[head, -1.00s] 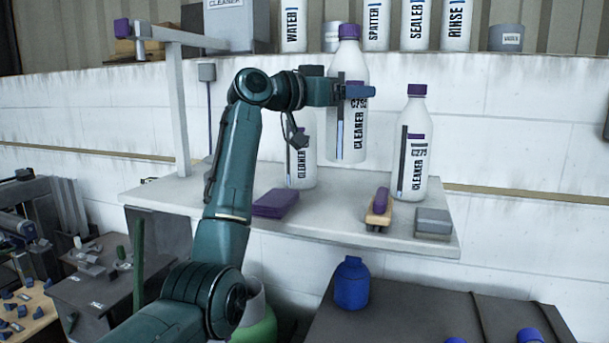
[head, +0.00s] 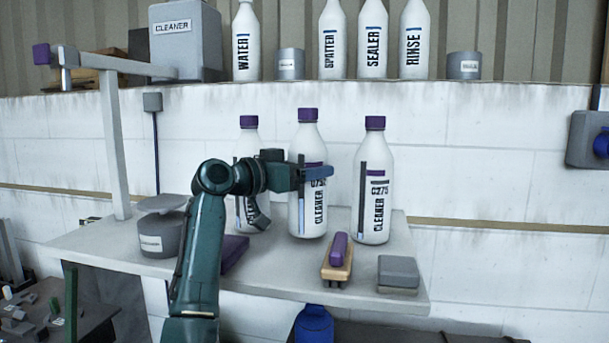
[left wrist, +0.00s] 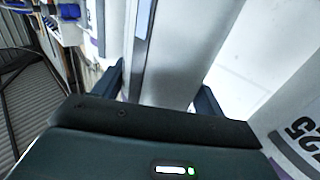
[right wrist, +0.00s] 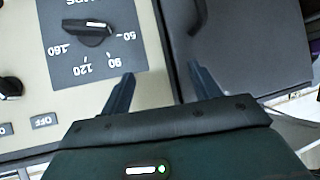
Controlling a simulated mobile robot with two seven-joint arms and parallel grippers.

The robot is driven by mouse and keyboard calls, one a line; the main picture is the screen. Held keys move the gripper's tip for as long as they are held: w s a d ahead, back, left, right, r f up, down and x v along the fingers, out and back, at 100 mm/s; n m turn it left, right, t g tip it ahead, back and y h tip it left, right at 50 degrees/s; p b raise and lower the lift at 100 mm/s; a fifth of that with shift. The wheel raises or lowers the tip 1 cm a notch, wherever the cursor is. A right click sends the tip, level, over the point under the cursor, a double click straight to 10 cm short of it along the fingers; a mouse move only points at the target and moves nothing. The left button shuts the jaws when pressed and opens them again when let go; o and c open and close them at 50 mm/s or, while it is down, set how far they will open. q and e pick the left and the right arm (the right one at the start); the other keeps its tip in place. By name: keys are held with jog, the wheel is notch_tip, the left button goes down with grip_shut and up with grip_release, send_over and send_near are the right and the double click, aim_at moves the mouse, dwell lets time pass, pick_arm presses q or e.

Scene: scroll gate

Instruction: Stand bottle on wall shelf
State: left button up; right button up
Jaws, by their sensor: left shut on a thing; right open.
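A white cleaner bottle with a purple cap (head: 308,215) is upright above the wall shelf (head: 270,275), between two similar bottles, one on the left (head: 249,140) and one on the right (head: 375,160). Its base is about level with theirs; I cannot tell whether it touches the shelf. My left gripper (head: 312,173) is shut on its upper body. In the left wrist view the bottle (left wrist: 180,60) fills the space between the fingers. My right gripper (right wrist: 160,85) is open and empty, seen only in the right wrist view.
On the shelf are a brush with a purple top (head: 337,258), a grey block (head: 398,273), a purple item (head: 232,252) and a grey canister (head: 160,235). Several bottles stand on the ledge above. A dial panel (right wrist: 95,50) lies before my right gripper.

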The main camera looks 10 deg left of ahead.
pick_arm(q)
jog(key=shift+f, duration=0.6)
pick_arm(e)
jog(key=shift+w+d+r, duration=0.15)
jog(key=shift+w+r, duration=0.05)
jog(key=shift+w, duration=0.15)
pick_arm(q)
jog(key=o, duration=1.3)
jog(key=shift+f, duration=0.1)
pick_arm(e)
jog(key=shift+s+a+f, duration=0.1)
jog(key=shift+a, duration=0.1)
pick_arm(q)
jog(key=b+v, duration=0.3)
jog(key=v, duration=0.9)
jog(key=shift+b, duration=0.3)
pick_arm(e)
jog(key=shift+w+a+f+t+y, duration=0.2)
jog(key=shift+a+f+t+y, duration=0.1)
jog(key=shift+a, duration=0.25)
